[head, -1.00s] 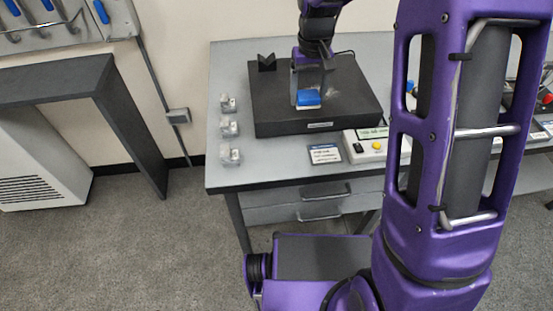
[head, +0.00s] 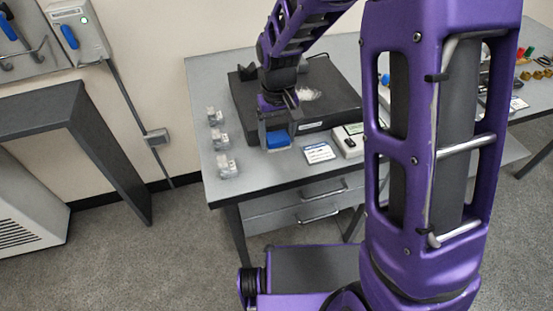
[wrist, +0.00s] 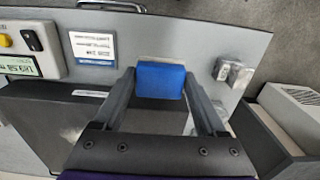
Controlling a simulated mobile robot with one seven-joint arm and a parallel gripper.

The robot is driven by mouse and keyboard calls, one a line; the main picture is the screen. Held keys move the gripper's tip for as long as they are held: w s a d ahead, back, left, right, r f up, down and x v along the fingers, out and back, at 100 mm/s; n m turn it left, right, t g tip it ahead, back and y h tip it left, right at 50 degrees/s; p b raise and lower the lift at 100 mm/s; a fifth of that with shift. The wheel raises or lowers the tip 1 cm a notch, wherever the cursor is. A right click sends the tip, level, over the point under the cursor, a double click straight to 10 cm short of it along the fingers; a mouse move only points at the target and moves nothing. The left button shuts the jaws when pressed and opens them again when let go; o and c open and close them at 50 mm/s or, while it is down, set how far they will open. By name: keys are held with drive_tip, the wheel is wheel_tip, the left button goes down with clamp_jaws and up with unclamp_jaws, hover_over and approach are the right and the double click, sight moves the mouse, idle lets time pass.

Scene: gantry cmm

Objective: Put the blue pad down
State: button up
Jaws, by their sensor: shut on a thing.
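The blue pad (head: 278,140) is in my gripper (head: 277,134). In the head view it is in front of the dark slab (head: 338,84), over the grey tabletop near its front edge. In the wrist view, the pad (wrist: 160,84) sits between the two fingertips (wrist: 160,76), which are shut on its sides. I cannot tell whether its underside touches the table. A pale layer shows at its lower edge in the head view.
Several clear blocks (head: 219,140) stand to the left. A white card (head: 319,152) and a control box (head: 350,141) lie to the right. A whitish patch (head: 309,93) is on the slab. Bare tabletop (head: 262,172) lies in front of the pad.

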sight(278, 136)
wheel_tip(278, 136, down, 7)
drive_tip(key=shift+f, duration=0.15)
idle(0.4)
drive_tip(key=shift+f+b, duration=0.2)
drive_tip(key=shift+b, duration=0.2)
drive_tip(key=o, duration=1.2)
drive_tip(key=shift+o, duration=0.2)
drive_tip(key=shift+r, duration=0.1)
wheel_tip(278, 136, up, 12)
drive_tip(key=shift+r+p, duration=0.1)
drive_tip(key=shift+p, duration=0.65)
